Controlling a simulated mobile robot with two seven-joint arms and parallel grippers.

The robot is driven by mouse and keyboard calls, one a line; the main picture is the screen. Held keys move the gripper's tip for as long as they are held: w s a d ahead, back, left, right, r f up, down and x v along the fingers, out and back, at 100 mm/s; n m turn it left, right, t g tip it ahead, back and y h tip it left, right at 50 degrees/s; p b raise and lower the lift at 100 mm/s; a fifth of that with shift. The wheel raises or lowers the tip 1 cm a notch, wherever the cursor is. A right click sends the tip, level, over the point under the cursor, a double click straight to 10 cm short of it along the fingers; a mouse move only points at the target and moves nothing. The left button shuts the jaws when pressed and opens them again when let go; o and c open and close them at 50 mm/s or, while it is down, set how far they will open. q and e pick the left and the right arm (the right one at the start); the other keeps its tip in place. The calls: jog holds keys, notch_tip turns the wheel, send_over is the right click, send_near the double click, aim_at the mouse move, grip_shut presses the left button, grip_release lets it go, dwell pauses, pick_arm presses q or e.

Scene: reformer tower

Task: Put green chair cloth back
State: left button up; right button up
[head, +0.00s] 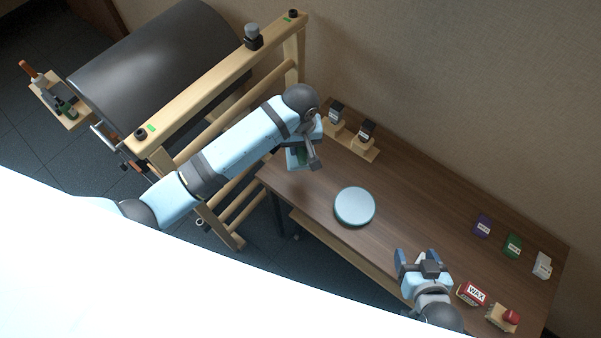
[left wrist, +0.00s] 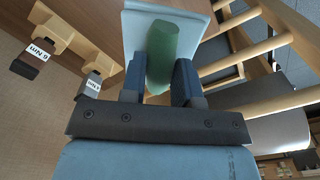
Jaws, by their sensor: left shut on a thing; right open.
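My left gripper (head: 309,158) is above the far left end of the table. It is shut on a green cloth (left wrist: 174,50), which looks like a smooth rounded roll between the two fingers in the left wrist view. In the head view the cloth is mostly hidden by the gripper, with a little dark green showing. A pale blue flat panel (left wrist: 135,32) shows behind the cloth in the left wrist view; I cannot tell whether they touch. My right gripper (head: 416,257) is open and empty over the table's front edge. A green labelled block (head: 513,245) stands at the right of the table.
The brown table (head: 410,200) carries a round pale blue disc (head: 355,206). Two labelled tools stand on a wooden holder (head: 372,154) at the back. Purple (head: 482,226) and white (head: 542,265) blocks and a WAX tin (head: 471,293) are at right. A wooden frame (head: 215,85) stands left.

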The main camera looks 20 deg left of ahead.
pick_arm(q)
notch_tip(320, 180, down, 10)
jog(key=shift+f, duration=0.1)
jog(key=shift+f+b, duration=0.35)
jog(key=shift+f, duration=1.6)
pick_arm(e)
jog(key=shift+w+d+f, duration=0.15)
jog(key=shift+d+f, duration=0.1)
jog(key=shift+f, duration=0.35)
jog(key=shift+r, duration=0.1)
pick_arm(q)
jog(key=o, duration=0.9)
jog(key=shift+f, duration=0.1)
